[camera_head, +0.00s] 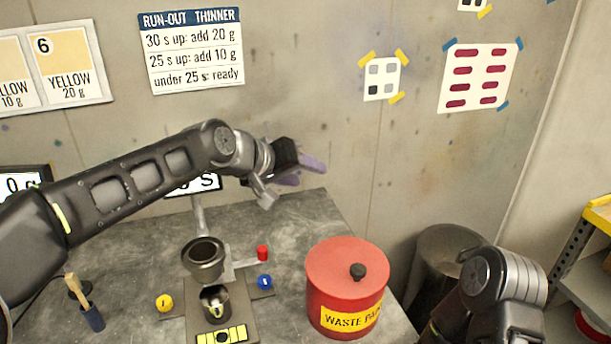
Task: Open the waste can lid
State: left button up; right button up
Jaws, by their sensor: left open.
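The red waste can (325,310) stands at the right front of the grey bench, with a yellow "WASTE PA..." label on its side. My left gripper (306,173) is open, with purple fingers pointing right. It is empty and above the back of the bench, higher than the can and apart from the lid. My right arm shows at the lower right, beyond the can; its gripper is out of view.
A metal cup stand (205,260) with a lower cup (214,303), a red knob, a yellow button and a blue button stands left of the can. A brush in a blue holder (91,318) is farther left. A grey bin (446,250) stands right of the bench, and a shelf (585,270) at far right.

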aim_at(342, 269)
jog(key=k, duration=1.5)
